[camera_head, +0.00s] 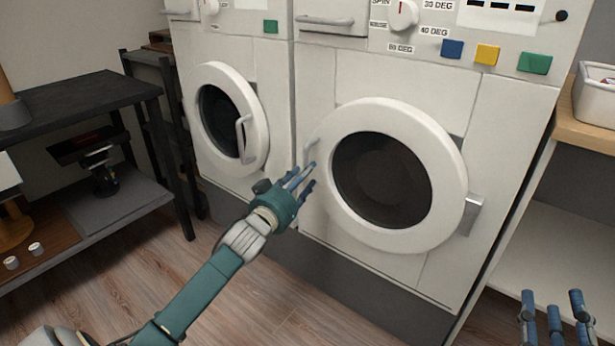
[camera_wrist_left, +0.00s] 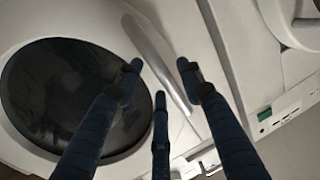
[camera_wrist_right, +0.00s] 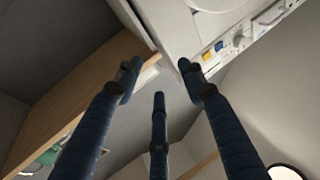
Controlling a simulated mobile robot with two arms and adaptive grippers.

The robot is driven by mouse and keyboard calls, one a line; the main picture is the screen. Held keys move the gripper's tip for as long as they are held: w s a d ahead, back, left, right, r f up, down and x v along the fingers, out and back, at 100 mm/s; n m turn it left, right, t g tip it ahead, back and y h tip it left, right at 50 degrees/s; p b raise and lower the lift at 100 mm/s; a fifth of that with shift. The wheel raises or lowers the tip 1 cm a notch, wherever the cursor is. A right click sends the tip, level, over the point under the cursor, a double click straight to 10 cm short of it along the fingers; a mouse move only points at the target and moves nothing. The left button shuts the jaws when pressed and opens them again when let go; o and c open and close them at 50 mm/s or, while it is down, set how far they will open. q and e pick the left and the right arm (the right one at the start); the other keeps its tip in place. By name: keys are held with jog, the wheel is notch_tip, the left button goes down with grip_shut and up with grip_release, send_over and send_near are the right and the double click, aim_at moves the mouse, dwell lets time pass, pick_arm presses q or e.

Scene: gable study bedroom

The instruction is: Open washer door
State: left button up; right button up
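The nearer washer (camera_head: 459,129) has a round white door (camera_head: 446,165) with dark glass (camera_head: 382,180); the door looks closed. Its curved handle (camera_head: 312,148) is on the door's left side, and a metal hinge block (camera_head: 473,214) is on the right. My left gripper (camera_head: 301,177) is just in front of and below this handle. In the left wrist view, the handle (camera_wrist_left: 158,62) lies beyond and between the spread blue fingers (camera_wrist_left: 160,75); contact is not clear. My right gripper (camera_head: 553,305) is at the lower right, with its fingers (camera_wrist_right: 158,75) apart and empty.
A second washer (camera_head: 243,60) with a closed door (camera_head: 254,115) stands to the left. A black shelf unit (camera_head: 70,100) is at the far left. A wooden-topped shelf (camera_head: 590,133) with a white bin (camera_head: 597,95) stands at the right. Wooden floor (camera_head: 260,295) is open in front.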

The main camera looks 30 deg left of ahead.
pick_arm(q)
jog(key=shift+w+a, duration=0.15)
jog(key=shift+w, duration=0.95)
pick_arm(e)
jog(key=shift+s+r+t+y, duration=0.3)
jog(key=shift+r+t, duration=0.1)
jog(key=shift+r, duration=0.45)
jog(key=shift+s+r+t+y, duration=0.25)
jog(key=shift+r+t, duration=0.15)
jog(key=shift+r, duration=0.4)
pick_arm(q)
grip_shut()
